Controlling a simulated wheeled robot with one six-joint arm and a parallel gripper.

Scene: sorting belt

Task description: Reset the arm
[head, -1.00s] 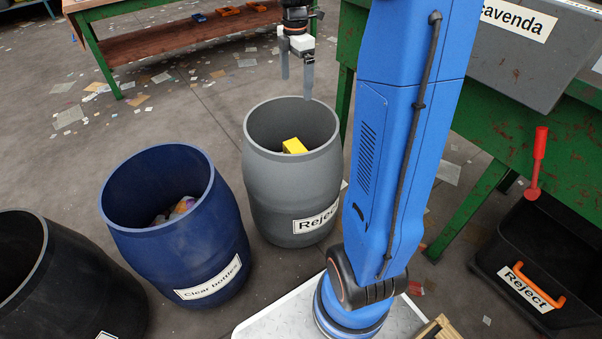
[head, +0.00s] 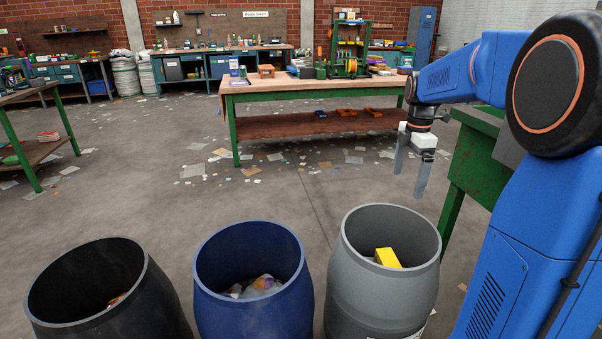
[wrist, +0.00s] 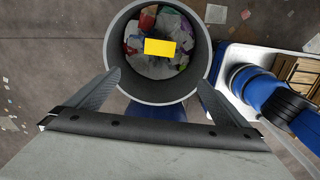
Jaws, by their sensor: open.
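My gripper (head: 410,180) hangs fingers down at the right, above and behind the grey barrel in the head view. Its two fingers are apart and nothing is between them. In the wrist view my gripper (wrist: 157,90) is also open and empty, over the near rim of the grey barrel. My blue arm reaches in from the right edge of the head view.
The grey barrel (head: 360,290) holds a yellow block (head: 387,257) and, in the wrist view, crumpled litter. A blue barrel (head: 250,315) and a black barrel (head: 110,325) stand to its left. A green-legged bench (head: 470,170) is close behind my arm. Open floor (head: 290,195) lies beyond the barrels.

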